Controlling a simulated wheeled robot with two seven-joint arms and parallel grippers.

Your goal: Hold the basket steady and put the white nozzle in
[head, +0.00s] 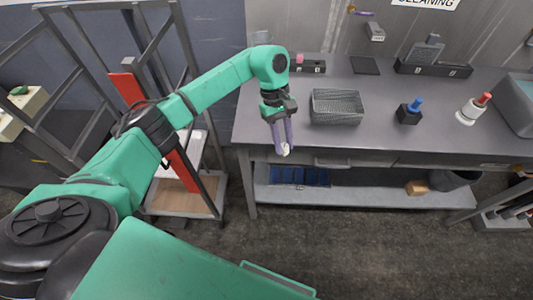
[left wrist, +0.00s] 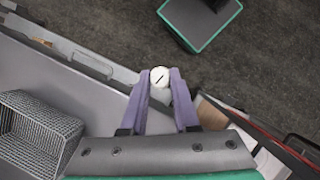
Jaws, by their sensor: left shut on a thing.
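A wire-mesh basket (head: 337,106) stands on the grey workbench, empty as far as I can see. It also shows at the left edge of the left wrist view (left wrist: 38,130). My left gripper (head: 284,147) points down at the bench's front edge, to the left of the basket and apart from it. Its purple fingers are shut on a small white round piece, the white nozzle (left wrist: 159,76), which shows between the fingertips in the left wrist view. My right gripper is not in view.
The grey workbench (head: 260,125) also holds a black block with a blue knob (head: 409,111) and a white bottle with a red top (head: 474,108). Dark trays stand at the back. A metal rack (head: 190,60) is on the left. The bench between basket and blue-knobbed block is clear.

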